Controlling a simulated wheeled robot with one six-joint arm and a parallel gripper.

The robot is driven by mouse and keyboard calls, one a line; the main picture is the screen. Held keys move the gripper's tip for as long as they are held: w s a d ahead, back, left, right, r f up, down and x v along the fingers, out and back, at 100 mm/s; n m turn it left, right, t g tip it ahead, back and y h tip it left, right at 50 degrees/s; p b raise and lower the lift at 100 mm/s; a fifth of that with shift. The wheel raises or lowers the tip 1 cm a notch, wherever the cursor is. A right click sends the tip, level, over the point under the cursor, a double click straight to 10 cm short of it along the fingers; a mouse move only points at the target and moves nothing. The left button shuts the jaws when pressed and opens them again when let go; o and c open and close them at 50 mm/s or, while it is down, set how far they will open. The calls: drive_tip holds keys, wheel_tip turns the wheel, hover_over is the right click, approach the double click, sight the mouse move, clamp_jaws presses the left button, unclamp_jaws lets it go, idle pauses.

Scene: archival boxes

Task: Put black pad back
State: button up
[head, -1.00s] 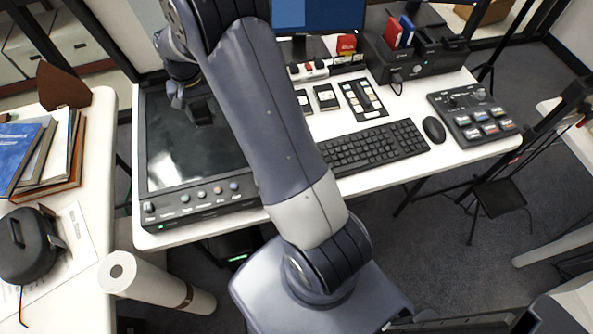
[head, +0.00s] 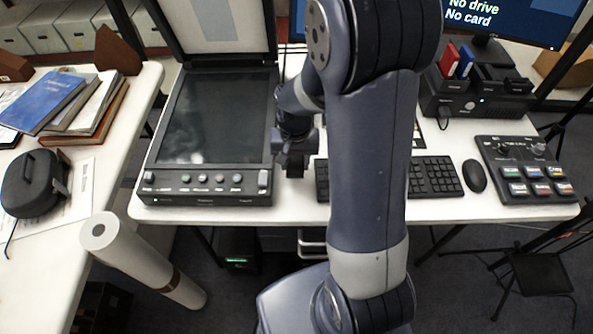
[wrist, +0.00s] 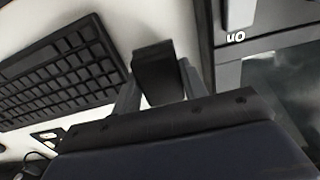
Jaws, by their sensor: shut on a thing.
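My gripper (head: 295,160) is between the flatbed scanner (head: 205,192) and the keyboard (head: 435,178), over the white desk. In the wrist view my gripper (wrist: 160,88) is shut on a small dark block, the black pad (wrist: 158,72). The pad sticks out past the fingers, with the white desk top behind it. I cannot tell how far it is above the desk. In the head view the pad is hard to tell from the dark fingers. The scanner's lid is raised and its dark glass looks bare.
A black mouse (head: 474,176) and a control panel (head: 525,170) sit right of the keyboard. A dock with red and blue cards (head: 475,95) is behind. A side table (head: 50,250) at left holds books (head: 50,103) and a black case (head: 35,183). A paper roll (head: 140,262) leans beside it.

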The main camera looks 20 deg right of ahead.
sight(295, 170)
drive_tip(key=shift+f, duration=1.9)
drive_tip(key=shift+f, duration=0.15)
drive_tip(key=o, duration=0.9)
wheel_tip(295, 170, up, 12)
drive_tip(key=shift+r+p, duration=0.15)
drive_tip(key=shift+p, duration=0.25)
drive_tip(key=shift+o, duration=0.3)
